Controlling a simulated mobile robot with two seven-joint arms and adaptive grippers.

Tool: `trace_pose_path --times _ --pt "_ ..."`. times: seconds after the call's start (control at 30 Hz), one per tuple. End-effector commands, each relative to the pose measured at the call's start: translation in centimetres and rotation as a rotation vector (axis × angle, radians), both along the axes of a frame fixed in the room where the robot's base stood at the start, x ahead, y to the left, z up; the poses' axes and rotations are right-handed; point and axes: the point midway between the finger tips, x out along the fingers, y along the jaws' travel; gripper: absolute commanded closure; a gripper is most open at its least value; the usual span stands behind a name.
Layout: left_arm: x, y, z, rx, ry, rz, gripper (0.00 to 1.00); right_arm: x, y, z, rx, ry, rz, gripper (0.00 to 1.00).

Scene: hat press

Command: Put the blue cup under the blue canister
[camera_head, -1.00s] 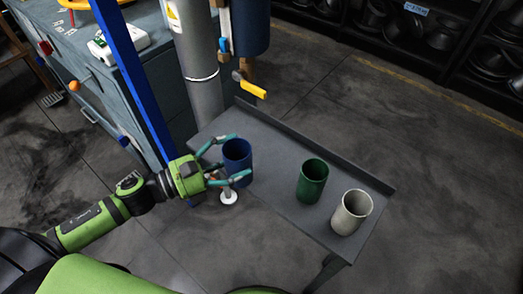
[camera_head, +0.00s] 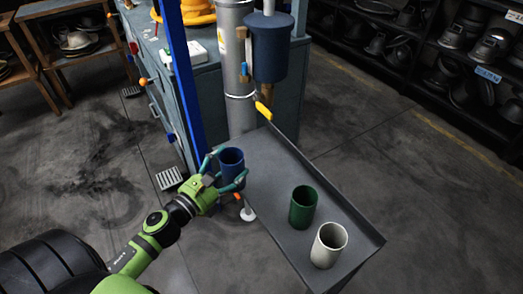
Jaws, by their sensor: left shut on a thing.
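The blue cup (camera_head: 231,162) is upright near the left edge of the grey shelf. My left gripper (camera_head: 229,168) is shut on it, one finger on each side. I cannot tell whether the cup touches the shelf. The blue canister (camera_head: 272,50) is mounted on the grey pole, above and beyond the cup and to its right in the picture. A yellow-handled valve (camera_head: 263,111) hangs below the canister. My right gripper is not in view.
A green cup (camera_head: 303,207) and a white cup (camera_head: 328,245) stand on the right part of the grey shelf (camera_head: 270,185), which has a raised back rim. The grey pole (camera_head: 238,80) and a blue post (camera_head: 183,85) stand near the left arm. Dark racks (camera_head: 440,50) are at the back right.

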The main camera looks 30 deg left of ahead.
Motion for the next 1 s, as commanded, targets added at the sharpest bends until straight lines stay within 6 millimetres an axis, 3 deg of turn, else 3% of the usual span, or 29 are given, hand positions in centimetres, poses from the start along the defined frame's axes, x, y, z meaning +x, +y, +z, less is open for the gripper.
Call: trace_pose_path --times 0.03,0.2,0.5,0.67,0.8,1.0 --pt "1.6 -0.2 0.5 0.003 -0.006 -0.003 0.63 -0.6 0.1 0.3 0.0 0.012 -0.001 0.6" --pt "5.8 -0.8 0.4 0.002 -0.004 -0.001 0.63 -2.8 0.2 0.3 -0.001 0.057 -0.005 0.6" --pt "12.2 -1.8 0.2 0.0 -0.002 0.0 0.63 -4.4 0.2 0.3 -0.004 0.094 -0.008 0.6" --pt "13.4 -2.0 0.0 0.0 0.0 -0.002 0.63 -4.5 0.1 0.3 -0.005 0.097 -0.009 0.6" --pt "13.4 -2.0 -2.0 -0.005 0.004 0.0 0.63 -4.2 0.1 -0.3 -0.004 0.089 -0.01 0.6" --pt "13.4 -2.0 -3.5 0.0 0.0 -0.001 0.63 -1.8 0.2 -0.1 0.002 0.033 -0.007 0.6"
